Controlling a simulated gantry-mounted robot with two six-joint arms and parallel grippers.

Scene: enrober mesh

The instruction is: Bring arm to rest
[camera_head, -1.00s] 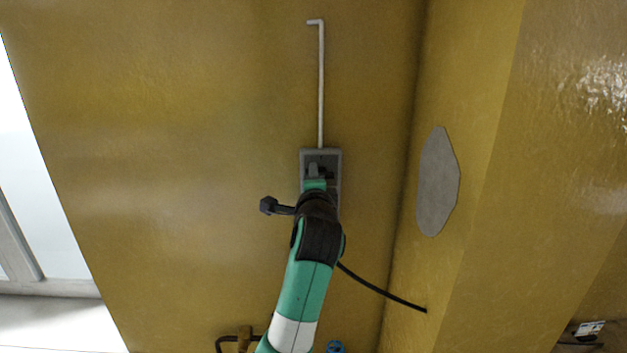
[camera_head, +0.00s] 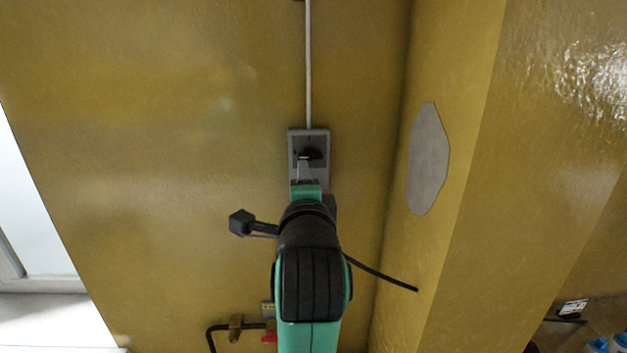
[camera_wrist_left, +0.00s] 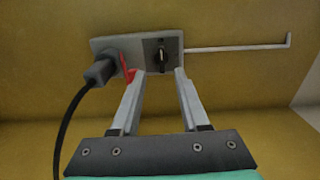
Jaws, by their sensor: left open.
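A grey switch panel (camera_head: 294,145) with a black rotary knob (camera_head: 310,154) is mounted on the yellow wall. In the left wrist view, the panel (camera_wrist_left: 174,43) and knob (camera_wrist_left: 162,50) lie just beyond my left gripper (camera_wrist_left: 159,74). Its two pale fingers are apart with nothing between them. A red part (camera_wrist_left: 127,69) shows beside the left finger. A black plug (camera_wrist_left: 102,71) sits in the panel's left part, with a cable hanging down. In the head view, my left gripper (camera_head: 308,180) is below the knob, and my wrist hides the panel's lower part. My right gripper is not in view.
A white rod (camera_head: 308,70) runs up from the panel. A black cable (camera_head: 385,275) trails right. A grey patch (camera_head: 428,160) marks the side wall at right. A pipe with a brass fitting (camera_head: 235,328) and red handle (camera_head: 269,338) is at the bottom.

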